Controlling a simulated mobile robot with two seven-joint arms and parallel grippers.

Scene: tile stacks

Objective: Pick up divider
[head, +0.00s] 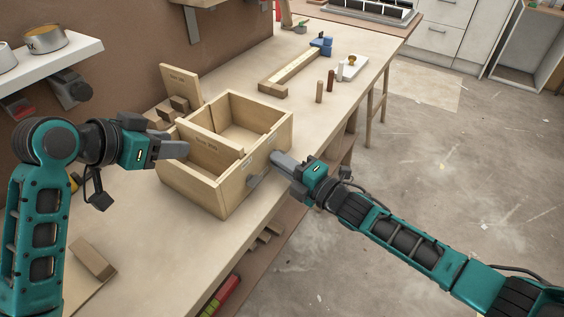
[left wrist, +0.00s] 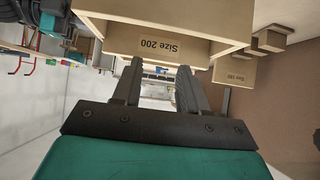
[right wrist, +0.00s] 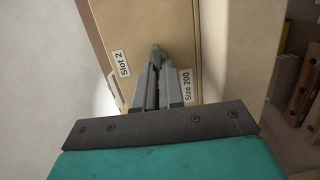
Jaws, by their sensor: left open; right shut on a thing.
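The wooden box (head: 240,183) stands on the workbench. A light wooden divider (head: 215,150) labelled "Size 200" stands across its inside, and the label also shows in the left wrist view (left wrist: 160,46). A smaller panel (head: 180,82) with a "Size" label stands behind the box; it reads "Size 180" in the left wrist view (left wrist: 235,72). My left gripper (head: 184,150) is open and empty at the box's left side. My right gripper (head: 277,158) is shut on a small grey piece (right wrist: 157,54) at the box's right wall, by "Slot 2" and "Size 200" labels.
Small wooden blocks (head: 178,103) lie behind the box. A long wooden bar (head: 290,72), several small pegs and a white tray (head: 350,68) lie farther along the bench. A loose block (head: 93,258) lies at the front left. A shelf (head: 50,62) with pots hangs at upper left.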

